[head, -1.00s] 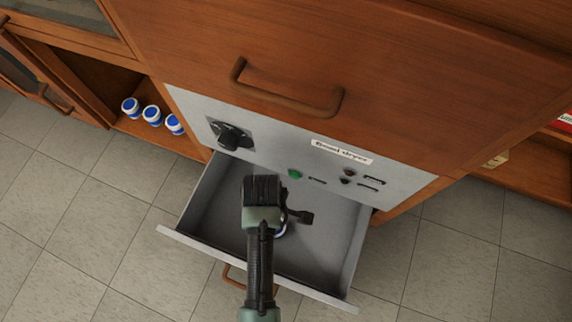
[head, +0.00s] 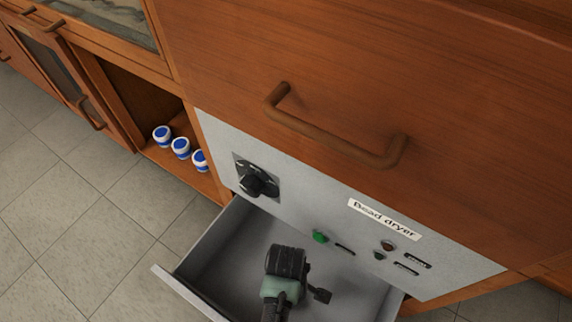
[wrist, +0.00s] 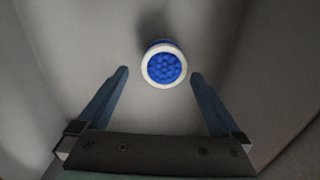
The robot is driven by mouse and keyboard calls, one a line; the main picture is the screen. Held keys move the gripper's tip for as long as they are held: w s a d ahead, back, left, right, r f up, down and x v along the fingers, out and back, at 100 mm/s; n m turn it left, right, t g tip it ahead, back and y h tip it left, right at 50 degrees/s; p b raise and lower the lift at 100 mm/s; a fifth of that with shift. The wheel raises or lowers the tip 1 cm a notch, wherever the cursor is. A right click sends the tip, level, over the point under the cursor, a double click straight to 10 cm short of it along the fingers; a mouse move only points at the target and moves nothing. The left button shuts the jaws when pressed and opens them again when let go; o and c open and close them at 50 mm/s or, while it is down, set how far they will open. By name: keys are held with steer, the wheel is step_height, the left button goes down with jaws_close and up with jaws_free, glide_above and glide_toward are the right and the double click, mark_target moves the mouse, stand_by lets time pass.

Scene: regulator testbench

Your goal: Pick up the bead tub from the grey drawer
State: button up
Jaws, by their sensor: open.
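The bead tub (wrist: 165,66) is a small round white tub full of blue beads. In the wrist view it sits on the grey drawer's floor, at the upper middle, just beyond and between the fingertips. My gripper (wrist: 159,74) is open, one finger on each side, with nothing held. In the head view my gripper and wrist (head: 290,268) are inside the open grey drawer (head: 183,291), and they hide the tub there.
The drawer sits below a grey panel labelled "Bead dryer" (head: 384,219), with a black knob (head: 257,182) and a green button (head: 320,237). A wooden handle (head: 335,130) juts out above. Several blue-and-white tubs (head: 181,148) stand on a shelf at left.

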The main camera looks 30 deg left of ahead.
steer(key=shift+s+d+f+b, duration=0.1)
steer(key=shift+s+f+b, duration=0.05)
steer(key=shift+f+b, duration=1.15)
steer(key=shift+s+d+f+b, duration=0.1)
steer(key=shift+s+f+b, duration=0.05)
steer(key=shift+f+b, duration=1.1)
steer(key=shift+r, duration=0.1)
steer(key=c, duration=1.4)
